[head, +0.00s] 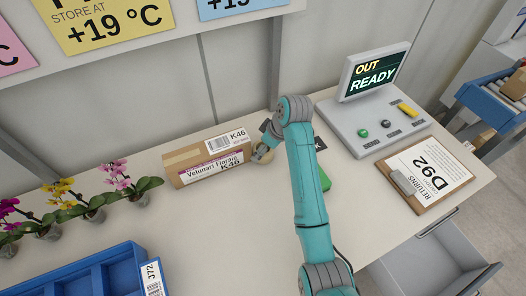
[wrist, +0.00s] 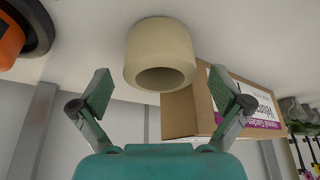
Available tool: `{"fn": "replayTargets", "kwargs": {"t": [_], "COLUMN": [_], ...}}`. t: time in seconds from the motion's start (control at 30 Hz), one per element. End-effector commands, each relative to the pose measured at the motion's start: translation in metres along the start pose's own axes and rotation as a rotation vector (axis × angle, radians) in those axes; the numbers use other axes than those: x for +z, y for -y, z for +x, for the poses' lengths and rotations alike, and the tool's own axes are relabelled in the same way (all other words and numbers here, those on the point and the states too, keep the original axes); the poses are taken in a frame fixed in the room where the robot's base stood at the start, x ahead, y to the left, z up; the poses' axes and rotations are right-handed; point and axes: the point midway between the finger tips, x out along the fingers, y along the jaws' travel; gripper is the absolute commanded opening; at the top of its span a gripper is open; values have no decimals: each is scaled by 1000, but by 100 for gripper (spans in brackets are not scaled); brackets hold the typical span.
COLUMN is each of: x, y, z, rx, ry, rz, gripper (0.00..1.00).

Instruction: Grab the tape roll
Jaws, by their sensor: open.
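The tape roll (wrist: 160,48) is a cream-coloured ring with a dark hole. In the wrist view it stands ahead of my gripper (wrist: 160,92), between the lines of the two fingers and slightly beyond their tips. My gripper is open, with nothing between its fingers. In the head view my gripper (head: 262,150) is low over the bench beside the right end of a cardboard box. The tape roll (head: 267,157) shows there only in part, mostly hidden by my gripper.
The cardboard box (head: 207,162), labelled K46, stands close to the roll; it also shows in the wrist view (wrist: 190,112). An orange and black object (wrist: 12,42) lies on the other side. Potted orchids (head: 93,205), a blue tray (head: 122,262) and a console (head: 376,128) stand farther off.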

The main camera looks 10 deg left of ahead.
Motion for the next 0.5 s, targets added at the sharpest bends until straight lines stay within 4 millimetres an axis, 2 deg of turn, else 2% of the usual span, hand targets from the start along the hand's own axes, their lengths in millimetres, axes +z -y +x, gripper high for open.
{"fn": "replayTargets", "kwargs": {"t": [0.1, 0.37, 0.5], "x": [0, 0, 0], "y": [0, 0, 0], "z": [10, 12, 12], "rx": [-1, 1, 1], "ry": [1, 0, 0], "rz": [0, 0, 0], "gripper": [100, 100, 68]}}
